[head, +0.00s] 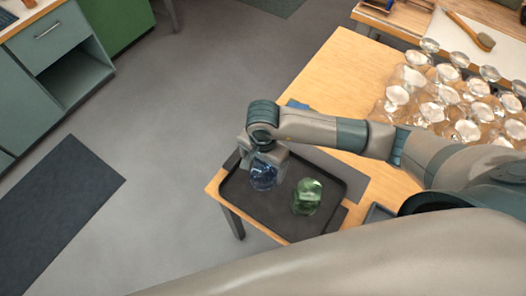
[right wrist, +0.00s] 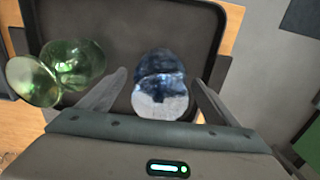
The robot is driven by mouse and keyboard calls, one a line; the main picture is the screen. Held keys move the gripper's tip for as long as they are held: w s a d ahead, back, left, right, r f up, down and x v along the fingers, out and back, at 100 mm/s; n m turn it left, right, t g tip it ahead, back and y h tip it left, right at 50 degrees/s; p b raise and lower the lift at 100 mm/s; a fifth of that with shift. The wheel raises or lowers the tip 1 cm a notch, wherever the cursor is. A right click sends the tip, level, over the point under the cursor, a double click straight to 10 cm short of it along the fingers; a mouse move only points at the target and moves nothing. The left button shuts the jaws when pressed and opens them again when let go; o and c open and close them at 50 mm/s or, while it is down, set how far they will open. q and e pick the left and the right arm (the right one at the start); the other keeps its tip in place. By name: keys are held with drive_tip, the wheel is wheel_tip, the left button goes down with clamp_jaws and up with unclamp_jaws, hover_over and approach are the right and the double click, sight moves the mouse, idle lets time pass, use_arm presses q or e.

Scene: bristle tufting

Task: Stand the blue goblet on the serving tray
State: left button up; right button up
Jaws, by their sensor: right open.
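The blue goblet (head: 263,176) is at the left part of the dark serving tray (head: 325,163), and appears to stand on it; its base is hard to make out. My right gripper (head: 264,156) is directly above and around it. In the right wrist view, the blue goblet (right wrist: 160,75) sits between the two spread fingers of my right gripper (right wrist: 160,78), with a gap on each side. The gripper is open and does not hold it. My left gripper is not in view.
A green goblet (head: 307,197) is on the tray to the right of the blue one, and shows at left in the right wrist view (right wrist: 72,64). Several clear glasses (head: 440,100) crowd the table's (head: 335,75) right side. A brush (head: 470,31) lies beyond them.

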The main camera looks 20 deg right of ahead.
wheel_tip(320, 180, up, 10)
drive_tip(key=b, duration=0.4)
drive_tip(key=shift+w+r, duration=0.1)
drive_tip(key=shift+r, duration=0.7)
